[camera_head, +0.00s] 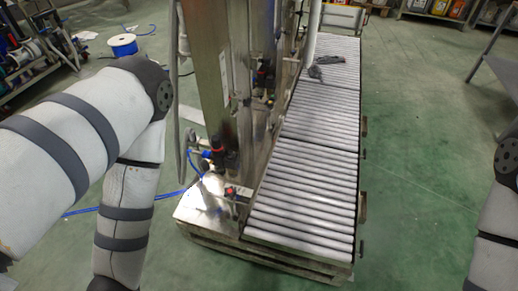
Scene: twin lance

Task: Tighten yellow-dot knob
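I cannot make out a yellow-dot knob in the head view. A steel machine frame (205,65) stands in the middle. On its lower part is a black fitting with a red part (217,152), with blue tubing beside it. A small red and black part (238,192) sits lower, near the base plate. Any yellow dot is too small to tell or hidden. My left arm covers the left side of the picture and runs out at the bottom. My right arm shows at the right edge. Neither gripper is in view.
A roller conveyor (305,190) runs along the machine's right side, with a dark crumpled item (328,68) on its far part. A blue spool (123,45) lies on the floor at the back left. Green floor (425,140) is clear right of the conveyor.

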